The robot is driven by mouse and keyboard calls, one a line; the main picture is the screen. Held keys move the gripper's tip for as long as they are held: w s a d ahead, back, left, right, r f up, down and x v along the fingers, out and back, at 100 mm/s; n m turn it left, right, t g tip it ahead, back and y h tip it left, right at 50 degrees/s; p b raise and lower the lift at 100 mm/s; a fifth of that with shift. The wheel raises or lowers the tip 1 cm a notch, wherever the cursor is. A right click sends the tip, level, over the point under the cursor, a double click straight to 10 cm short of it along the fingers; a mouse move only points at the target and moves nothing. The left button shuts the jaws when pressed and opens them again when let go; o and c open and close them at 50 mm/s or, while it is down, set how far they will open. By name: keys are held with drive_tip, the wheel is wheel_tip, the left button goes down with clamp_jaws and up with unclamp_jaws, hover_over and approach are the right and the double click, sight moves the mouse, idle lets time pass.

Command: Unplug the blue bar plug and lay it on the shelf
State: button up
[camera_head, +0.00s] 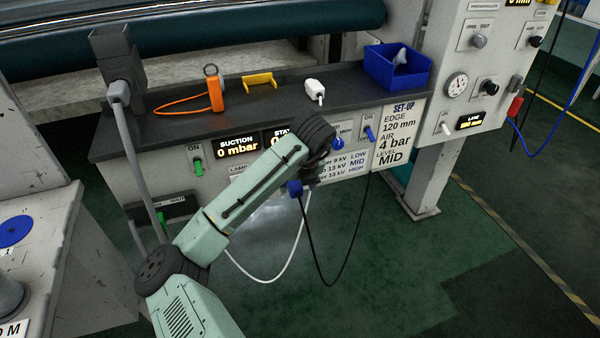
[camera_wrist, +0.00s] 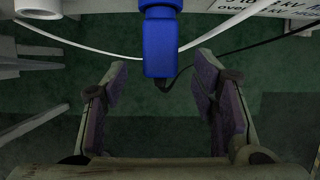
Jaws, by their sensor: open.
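The blue bar plug (camera_head: 294,188) is at the cabinet's front panel, with a black cable hanging from it. It also shows in the wrist view (camera_wrist: 160,40) at top centre, with its lower end between the fingertips. Its far end is cut off by the picture's edge, so its socket is hidden. My gripper (camera_head: 308,182) is in front of the panel, partly hidden by my wrist. In the wrist view my gripper (camera_wrist: 159,68) is open, with a gap on each side of the plug. The shelf (camera_head: 350,108) is the dark top of the cabinet.
An orange clamp-like tool (camera_head: 215,90), a yellow bracket (camera_head: 259,81), a white plug (camera_head: 314,90) and a blue bin (camera_head: 396,70) stand on the shelf. A grey plug block (camera_head: 117,62) is at its left. A white cable (camera_head: 262,280) loops below. Bare shelf lies between the items.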

sight(296, 187)
drive_tip(key=shift+x, duration=1.5)
clamp_jaws()
